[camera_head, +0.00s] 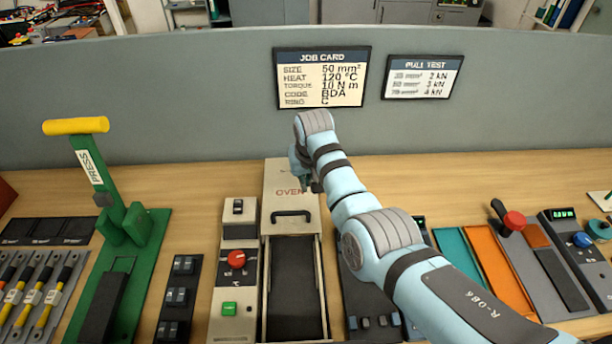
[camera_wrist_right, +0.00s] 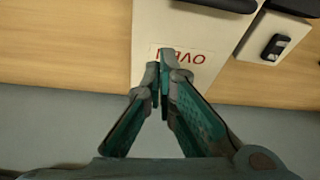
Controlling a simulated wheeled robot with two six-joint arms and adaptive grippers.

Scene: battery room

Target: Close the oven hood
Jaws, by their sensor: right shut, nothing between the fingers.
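The oven hood (camera_head: 280,178) is a cream cover marked OVEN with a black handle (camera_head: 292,215) at its front edge. It stands at the back of the oven, and the dark oven bed (camera_head: 294,290) in front of it is uncovered. My right gripper (camera_head: 306,186) is over the right side of the hood, partly hidden by its own wrist. In the wrist view, its teal fingers (camera_wrist_right: 162,72) are shut and empty, tips by the OVEN label of the hood (camera_wrist_right: 150,30). The handle (camera_wrist_right: 222,3) is cut off at the top there. I cannot tell whether the fingers touch the hood. My left gripper is out of view.
A control panel with a red knob (camera_head: 236,259) and green button (camera_head: 229,308) stands left of the oven. A green press (camera_head: 130,225) with a yellow-topped lever is farther left. A grey partition (camera_head: 190,100) rises behind the bench. Orange and teal strips lie at the right.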

